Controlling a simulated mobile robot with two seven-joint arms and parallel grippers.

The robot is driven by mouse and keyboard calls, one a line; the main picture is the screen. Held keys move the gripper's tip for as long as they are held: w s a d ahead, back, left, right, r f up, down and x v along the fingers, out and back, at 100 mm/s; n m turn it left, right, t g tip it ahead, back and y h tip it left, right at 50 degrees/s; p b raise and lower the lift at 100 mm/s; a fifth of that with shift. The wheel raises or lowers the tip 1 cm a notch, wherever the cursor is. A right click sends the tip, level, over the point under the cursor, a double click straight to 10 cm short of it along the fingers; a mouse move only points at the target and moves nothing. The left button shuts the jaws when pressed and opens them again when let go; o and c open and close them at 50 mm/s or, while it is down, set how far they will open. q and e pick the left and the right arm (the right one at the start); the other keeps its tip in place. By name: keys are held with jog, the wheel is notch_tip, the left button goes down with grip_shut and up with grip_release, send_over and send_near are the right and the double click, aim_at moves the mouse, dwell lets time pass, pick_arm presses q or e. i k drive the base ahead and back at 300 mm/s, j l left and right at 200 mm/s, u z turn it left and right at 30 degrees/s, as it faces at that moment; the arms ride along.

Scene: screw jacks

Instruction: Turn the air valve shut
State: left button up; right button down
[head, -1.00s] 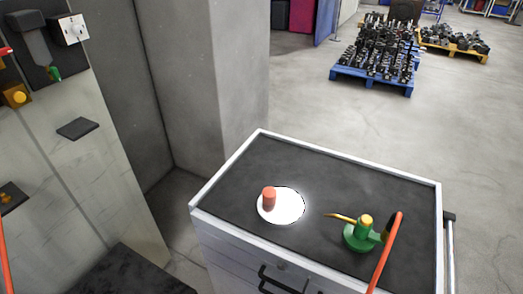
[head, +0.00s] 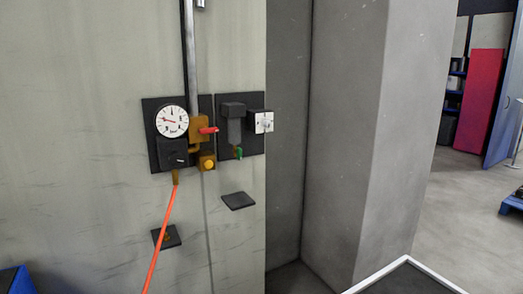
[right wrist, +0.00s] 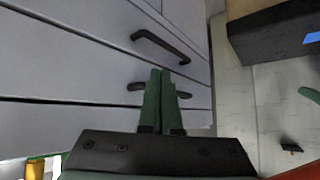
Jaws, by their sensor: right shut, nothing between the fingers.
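On the wall in the head view, a brass valve body (head: 198,130) sits at the foot of a vertical grey pipe. Its red lever (head: 209,130) points out to the right, across the pipe's line. A round white gauge (head: 172,121) is just left of it. No gripper shows in the head view. In the right wrist view my right gripper (right wrist: 162,74) has its green fingers together, with nothing between them. It is in front of the grey drawer cabinet (right wrist: 65,60), away from the valve. My left gripper is out of sight.
A red hose (head: 160,235) hangs below the gauge. A yellow knob (head: 207,163), a dark filter unit (head: 234,125) and a white switch (head: 263,122) are near the valve. Small dark shelves (head: 238,200) stick out below. A drawer handle (right wrist: 160,45) is close to my right fingers.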

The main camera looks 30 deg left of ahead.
aim_at(205, 130)
jog(key=u, duration=1.35)
